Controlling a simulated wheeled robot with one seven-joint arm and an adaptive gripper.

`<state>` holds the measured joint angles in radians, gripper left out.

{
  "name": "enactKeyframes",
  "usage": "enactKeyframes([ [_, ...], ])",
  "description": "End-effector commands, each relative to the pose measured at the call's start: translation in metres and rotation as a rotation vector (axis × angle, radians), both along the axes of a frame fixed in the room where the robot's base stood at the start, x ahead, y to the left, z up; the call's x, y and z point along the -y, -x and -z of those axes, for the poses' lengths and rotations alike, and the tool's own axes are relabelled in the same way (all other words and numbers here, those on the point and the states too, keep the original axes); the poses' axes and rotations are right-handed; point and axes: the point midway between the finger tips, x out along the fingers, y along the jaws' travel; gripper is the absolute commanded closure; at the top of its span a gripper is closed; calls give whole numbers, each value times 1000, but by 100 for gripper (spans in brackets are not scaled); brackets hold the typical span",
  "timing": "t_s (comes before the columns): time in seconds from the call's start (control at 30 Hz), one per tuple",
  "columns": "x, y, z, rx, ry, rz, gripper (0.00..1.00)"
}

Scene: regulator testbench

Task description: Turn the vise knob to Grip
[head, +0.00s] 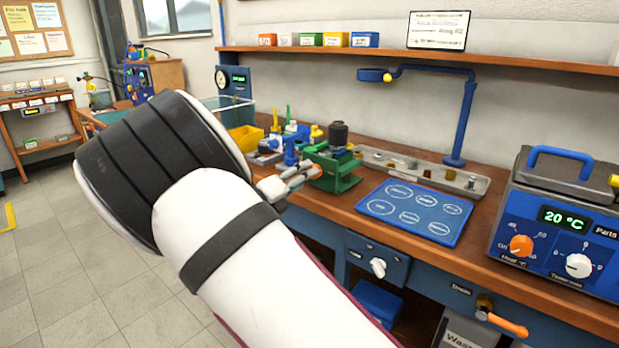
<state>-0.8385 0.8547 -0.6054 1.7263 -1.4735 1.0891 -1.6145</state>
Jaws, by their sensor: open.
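A white knob (378,266) sits on a dark blue panel (396,272) on the bench front, below the blue mat. Small labels beside it are too small to read. The green vise (345,178) stands on the bench above and left of the knob, with a dark round part (338,133) at its top. My white and black arm fills the lower left and middle. What looks like my gripper (300,178) shows partly past the arm, open, at the left side of the vise and apart from the knob. Whether it touches the vise cannot be told.
A blue mat (447,209) with white ovals and a metal tray (470,183) lie on the bench. A blue heater box (545,225) stands right. An orange-handled valve (508,325) juts from the bench front. Floor at left is clear.

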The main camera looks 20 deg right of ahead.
Motion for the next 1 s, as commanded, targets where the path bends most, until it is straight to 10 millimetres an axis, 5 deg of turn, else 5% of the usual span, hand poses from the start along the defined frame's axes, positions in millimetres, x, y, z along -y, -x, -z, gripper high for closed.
enactKeyframes([
  [0.23, 25, -18, 0, 1, 0, 1, 47],
  [0.63, 30, -21, 0, 0, 0, 0, 47],
  [0.83, 30, -21, 0, 0, 0, 0, 93],
  [1.0, 30, -21, 0, 2, -1, 0, 95],
])
